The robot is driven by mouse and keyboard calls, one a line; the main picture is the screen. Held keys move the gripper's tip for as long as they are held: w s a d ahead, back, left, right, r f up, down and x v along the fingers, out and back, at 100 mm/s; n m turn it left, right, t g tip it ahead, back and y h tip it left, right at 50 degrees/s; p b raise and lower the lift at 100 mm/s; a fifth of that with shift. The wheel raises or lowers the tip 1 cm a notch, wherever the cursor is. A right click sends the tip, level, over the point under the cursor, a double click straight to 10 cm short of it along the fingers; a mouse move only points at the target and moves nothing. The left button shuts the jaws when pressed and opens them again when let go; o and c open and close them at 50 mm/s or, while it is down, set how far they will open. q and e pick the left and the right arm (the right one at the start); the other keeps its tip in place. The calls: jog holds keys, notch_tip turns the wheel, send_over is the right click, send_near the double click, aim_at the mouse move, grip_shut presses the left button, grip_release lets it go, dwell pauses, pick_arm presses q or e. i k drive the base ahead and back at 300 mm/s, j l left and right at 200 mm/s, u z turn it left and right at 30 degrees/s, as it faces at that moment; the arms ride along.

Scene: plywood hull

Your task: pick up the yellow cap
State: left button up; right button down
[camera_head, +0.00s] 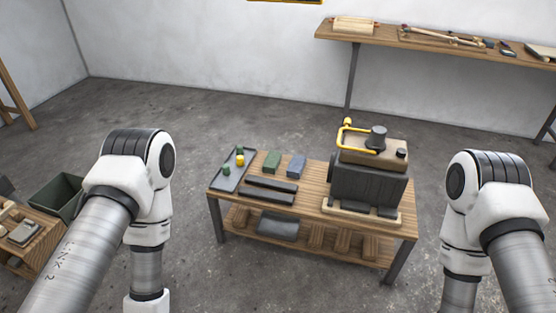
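A small yellow cap (240,160) sits in the shallow grey tray (232,182) at the left end of the wooden workbench (313,195). Small green pieces lie in the same tray, one behind the cap (240,150) and one in front of it (227,170). My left arm comes in at the left and my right arm at the right, both in front of the bench. Both grippers are below the bottom edge of the picture, so I cannot see their fingers.
A dark machine (368,185) with a yellow bent handle (341,139) stands on the bench's right side. Green (272,161) and blue (296,165) blocks and dark bars (270,190) lie between. A dark green bin (62,192) is at left. A wall shelf (385,37) is behind.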

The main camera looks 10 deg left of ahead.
aim_at(240, 159)
jog(key=i+j+z, duration=0.2)
jog(key=j+z, duration=0.15)
jog(key=i+j+z, duration=0.15)
jog(key=j+z, duration=0.2)
jog(key=i+j+z, duration=0.1)
jog(key=j+z, duration=0.55)
jog(key=j, duration=0.2)
jog(key=i+j, duration=0.1)
jog(key=j, duration=0.45)
jog(key=i+j+z, duration=0.1)
jog(key=j, duration=0.4)
jog(key=i+j, duration=0.15)
jog(key=j, duration=0.4)
jog(key=i+j+z, duration=0.1)
jog(key=j, duration=0.45)
jog(key=i+j, duration=0.1)
jog(key=j, duration=0.4)
